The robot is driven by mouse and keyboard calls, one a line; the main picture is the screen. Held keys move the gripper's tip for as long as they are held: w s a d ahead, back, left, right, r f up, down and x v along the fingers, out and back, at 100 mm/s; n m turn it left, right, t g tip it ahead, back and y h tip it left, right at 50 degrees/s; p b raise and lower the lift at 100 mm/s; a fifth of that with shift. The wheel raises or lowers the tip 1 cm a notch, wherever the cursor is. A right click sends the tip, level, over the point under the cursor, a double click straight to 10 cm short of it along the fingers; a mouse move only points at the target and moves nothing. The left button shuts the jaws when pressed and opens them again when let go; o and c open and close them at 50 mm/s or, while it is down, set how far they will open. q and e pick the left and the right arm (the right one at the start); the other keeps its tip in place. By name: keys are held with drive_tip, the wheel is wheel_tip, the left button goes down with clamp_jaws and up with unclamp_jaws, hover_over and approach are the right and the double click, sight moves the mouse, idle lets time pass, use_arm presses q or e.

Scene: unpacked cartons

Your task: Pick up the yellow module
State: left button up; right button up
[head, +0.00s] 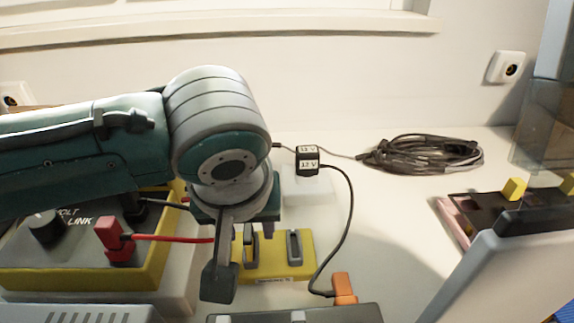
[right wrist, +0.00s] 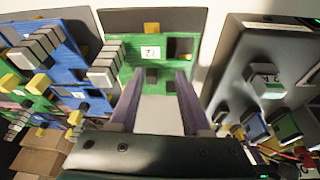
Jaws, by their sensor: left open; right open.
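The yellow module (head: 272,263) is a low yellow block with dark and grey upright parts on top and a small label on its front. It sits on the white table in the middle of the head view. My left gripper (head: 234,262) is open and points down over the module's left end, hiding part of it. I cannot tell whether a finger touches it. My right gripper (right wrist: 158,85) is open in the right wrist view, with nothing seen between its fingers. It faces a green board (right wrist: 150,52).
A yellow-framed box with a knob (head: 88,240) and a red plug (head: 115,240) stands left. A black cable runs from a small adapter (head: 307,160) past the module's right side to an orange plug (head: 344,289). A coiled cable (head: 425,153) lies behind.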

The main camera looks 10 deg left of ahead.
use_arm(q)
drive_tip(key=shift+c, duration=0.4)
clamp_jaws()
idle(0.9)
